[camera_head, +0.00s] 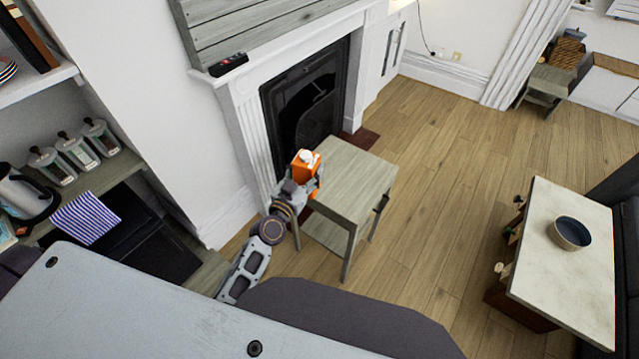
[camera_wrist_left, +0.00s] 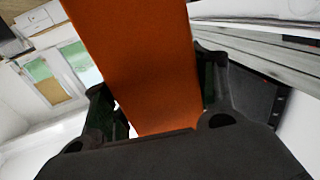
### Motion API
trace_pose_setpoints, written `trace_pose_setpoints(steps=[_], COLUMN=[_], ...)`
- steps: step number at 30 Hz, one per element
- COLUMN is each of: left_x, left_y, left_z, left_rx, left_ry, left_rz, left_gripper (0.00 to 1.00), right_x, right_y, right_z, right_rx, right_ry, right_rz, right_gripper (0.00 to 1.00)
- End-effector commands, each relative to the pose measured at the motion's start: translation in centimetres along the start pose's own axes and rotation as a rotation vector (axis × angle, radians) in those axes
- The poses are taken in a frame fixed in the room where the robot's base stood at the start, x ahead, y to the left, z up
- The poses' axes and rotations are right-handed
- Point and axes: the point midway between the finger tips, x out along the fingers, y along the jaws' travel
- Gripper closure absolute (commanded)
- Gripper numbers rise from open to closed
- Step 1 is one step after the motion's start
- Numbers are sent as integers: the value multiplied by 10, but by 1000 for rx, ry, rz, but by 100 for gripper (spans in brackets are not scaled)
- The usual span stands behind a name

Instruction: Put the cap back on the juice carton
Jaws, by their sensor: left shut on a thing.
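An orange juice carton (camera_head: 301,169) with a white top (camera_head: 308,157) stands roughly upright at the near left corner of the small grey wooden table (camera_head: 352,178). I cannot tell whether the white piece is the cap, the bare spout or both. My left gripper (camera_head: 304,187) is shut on the carton from the near side. In the left wrist view the orange carton (camera_wrist_left: 140,55) fills the space between the two dark fingers (camera_wrist_left: 160,105); its top is out of that picture. I cannot tell if the carton touches the tabletop. My right gripper is not seen.
A white fireplace (camera_head: 240,110) with a dark opening stands just left of the table. A remote (camera_head: 229,64) lies on its mantel. A marble-topped table (camera_head: 565,265) with a blue bowl (camera_head: 570,233) is at the right. The tabletop beside the carton looks clear, and wooden floor lies between the tables.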

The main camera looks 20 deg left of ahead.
Motion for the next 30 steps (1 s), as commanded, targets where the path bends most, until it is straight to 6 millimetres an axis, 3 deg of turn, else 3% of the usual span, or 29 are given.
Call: trace_pose_setpoints(steps=[30], left_x=[78], left_y=[4], left_z=[36], left_rx=[2], left_ry=[-3], left_rz=[156], left_gripper=[100], right_x=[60], right_y=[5], right_z=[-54], right_rx=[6], right_ry=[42], right_rz=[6], right_gripper=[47])
